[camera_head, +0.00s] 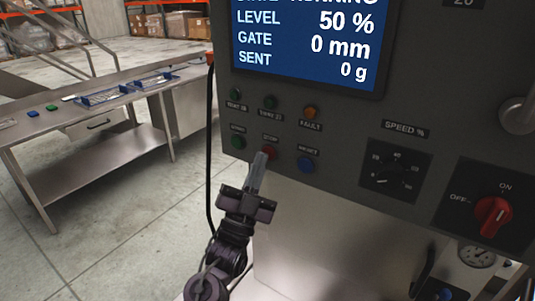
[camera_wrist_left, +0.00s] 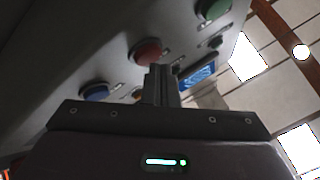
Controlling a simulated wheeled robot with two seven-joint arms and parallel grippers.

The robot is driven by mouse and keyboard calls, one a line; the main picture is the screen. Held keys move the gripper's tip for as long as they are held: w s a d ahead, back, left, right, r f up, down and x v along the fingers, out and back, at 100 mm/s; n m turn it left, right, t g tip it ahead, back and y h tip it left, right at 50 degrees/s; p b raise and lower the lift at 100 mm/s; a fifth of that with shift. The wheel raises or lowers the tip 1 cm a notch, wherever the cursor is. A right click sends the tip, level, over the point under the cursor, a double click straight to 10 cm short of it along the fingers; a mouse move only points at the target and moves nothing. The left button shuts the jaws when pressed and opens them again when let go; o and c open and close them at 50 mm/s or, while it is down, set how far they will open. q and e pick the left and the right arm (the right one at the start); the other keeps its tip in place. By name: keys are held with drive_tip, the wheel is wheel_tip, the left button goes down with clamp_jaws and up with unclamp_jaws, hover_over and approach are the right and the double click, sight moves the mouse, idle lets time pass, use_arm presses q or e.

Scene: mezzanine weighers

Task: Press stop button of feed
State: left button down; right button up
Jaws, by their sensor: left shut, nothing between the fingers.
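The red stop button (camera_head: 270,153) is on the grey control panel (camera_head: 330,140), between a green button (camera_head: 239,142) and a blue button (camera_head: 305,165). My left gripper (camera_head: 262,156) is shut and empty, and its fingertips overlap the lower left of the red button in the head view. In the left wrist view the red button (camera_wrist_left: 147,51) shows just beyond the fingertips (camera_wrist_left: 158,70). I cannot tell whether the tips touch it. The display (camera_head: 308,40) above reads level 50 %, gate 0 mm, sent 0 g. My right gripper is not in view.
A speed dial (camera_head: 397,170) and a red rotary switch (camera_head: 493,215) are to the right. A steel table (camera_head: 100,127) with trays stands at left. The floor between is clear.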

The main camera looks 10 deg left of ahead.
use_arm(q)
drive_tip(key=shift+w+d, duration=0.15)
drive_tip(key=shift+w, duration=0.2)
idle(0.3)
drive_tip(key=shift+s, duration=0.1)
drive_tip(key=shift+s+a, duration=0.3)
drive_tip(key=shift+s, duration=0.4)
drive_tip(key=s, duration=0.1)
drive_tip(key=s+a, duration=0.1)
drive_tip(key=s, duration=0.2)
drive_tip(key=shift+s+a+p, duration=0.35)
idle(0.6)
